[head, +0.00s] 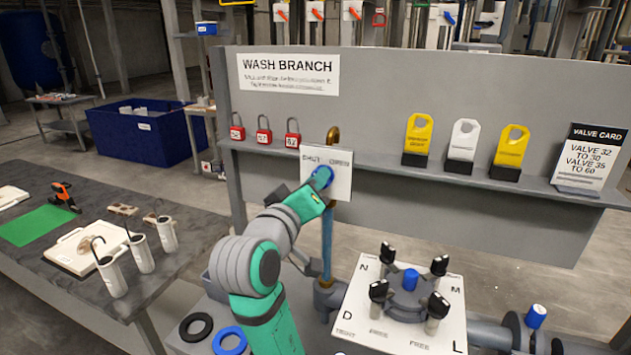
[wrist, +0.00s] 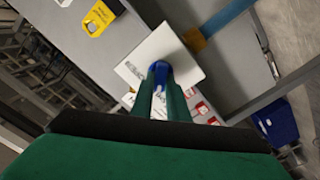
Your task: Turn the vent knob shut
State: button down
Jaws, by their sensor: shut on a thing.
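The vent knob (head: 322,178) is blue and sits on a white plate (head: 341,183) marked "SHUT" and "OPEN", in front of the grey wash branch panel. A brass pipe end (head: 333,136) rises behind the plate. My gripper (head: 319,187) is at the knob, with its fingers closed on it. In the wrist view the blue knob (wrist: 159,75) shows between the two green fingers of my gripper (wrist: 160,88), against the white plate (wrist: 165,58). The fingers and my arm hide part of the knob, so its exact angle cannot be told.
A white plate with a valve wheel (head: 408,292) is below right. A dark table (head: 190,225) is at left.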

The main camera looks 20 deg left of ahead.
jog(key=shift+s+r+n, duration=0.1)
jog(key=shift+n, duration=0.3)
jog(key=shift+a, duration=0.1)
jog(key=c, duration=1.7)
grip_release()
jog(key=shift+a, duration=0.2)
jog(key=s, duration=1)
jog(key=shift+s+d, duration=0.15)
jog(key=shift+s, duration=0.2)
